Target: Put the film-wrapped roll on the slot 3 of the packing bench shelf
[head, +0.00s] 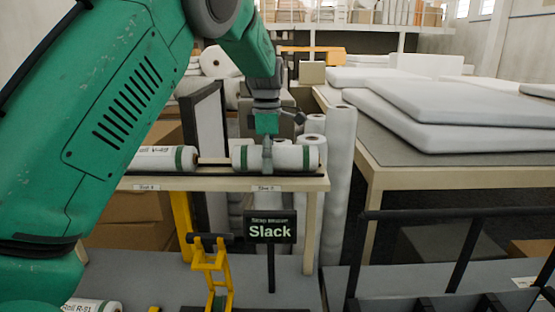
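A white roll with green bands (300,157) lies on its side on the right part of the packing bench shelf (220,183), above a small slot label whose number is too small to read surely. My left gripper (267,155) points down over this roll, with one grey finger in front of its near side. The other finger is hidden, so I cannot tell whether it grips. A similar banded roll (160,158) lies on the left part of the shelf, partly behind my arm. I cannot tell film wrapping on either. My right gripper is out of view.
A sign reading "Slack" (270,230) and a yellow stand (212,275) are before the shelf. Another roll (92,306) shows at lower left. White upright rolls (340,160) stand behind. A table (450,173) with white pads is right; dark rails (450,212) cross lower right.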

